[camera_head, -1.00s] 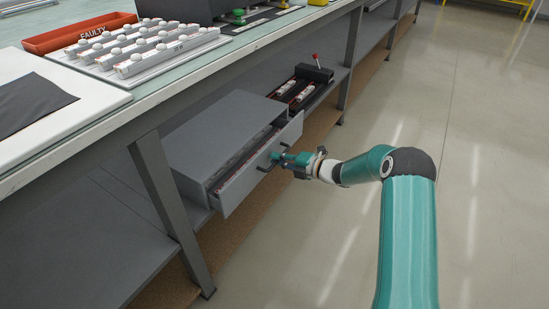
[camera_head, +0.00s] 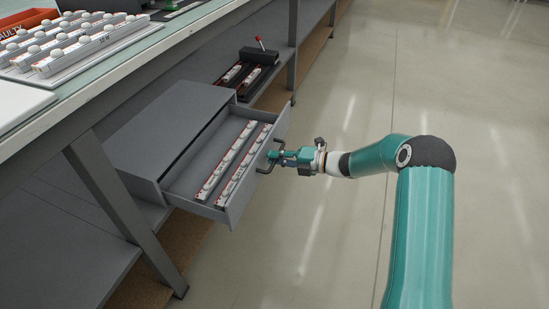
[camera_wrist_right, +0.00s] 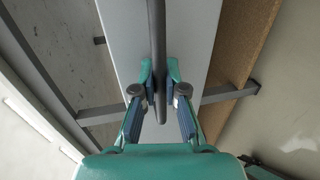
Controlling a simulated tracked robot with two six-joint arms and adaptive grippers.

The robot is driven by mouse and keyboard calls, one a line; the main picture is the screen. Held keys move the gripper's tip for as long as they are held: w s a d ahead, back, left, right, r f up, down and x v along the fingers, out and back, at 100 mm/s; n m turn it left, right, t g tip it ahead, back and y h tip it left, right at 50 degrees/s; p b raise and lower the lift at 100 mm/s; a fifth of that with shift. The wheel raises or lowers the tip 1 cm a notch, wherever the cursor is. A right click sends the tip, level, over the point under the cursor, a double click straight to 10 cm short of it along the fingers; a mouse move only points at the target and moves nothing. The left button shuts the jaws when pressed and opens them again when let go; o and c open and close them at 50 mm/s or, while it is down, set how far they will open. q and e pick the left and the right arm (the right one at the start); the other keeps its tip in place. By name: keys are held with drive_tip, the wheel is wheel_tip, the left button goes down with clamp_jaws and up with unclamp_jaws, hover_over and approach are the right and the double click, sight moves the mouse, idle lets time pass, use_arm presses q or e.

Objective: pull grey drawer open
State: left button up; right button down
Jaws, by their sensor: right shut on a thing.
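The grey drawer (camera_head: 205,203) is pulled well out of its grey cabinet (camera_head: 160,135) on the shelf under the workbench. Two rows of white parts (camera_head: 237,160) lie inside it. Its dark bar handle (camera_head: 264,170) stands out from the front panel. My right gripper (camera_head: 277,157) is at the handle, outside the drawer front, and is shut on it. In the right wrist view the handle (camera_wrist_right: 156,45) runs between the two fingers of the gripper (camera_wrist_right: 159,90). My left gripper is not in view.
The workbench top (camera_head: 100,90) carries a tray of white parts (camera_head: 75,45) and a red bin (camera_head: 25,22). A bench leg (camera_head: 120,210) stands left of the cabinet. A black holder (camera_head: 250,72) with a red-tipped lever sits behind it. The floor at right is clear.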

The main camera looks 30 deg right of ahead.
drive_tip(key=shift+s+a+f, duration=0.1)
drive_tip(key=shift+a+f, duration=0.05)
drive_tip(key=shift+f, duration=0.1)
drive_tip(key=c, duration=1.2)
unclamp_jaws()
drive_tip(key=shift+r, duration=0.15)
drive_tip(key=v, duration=1.2)
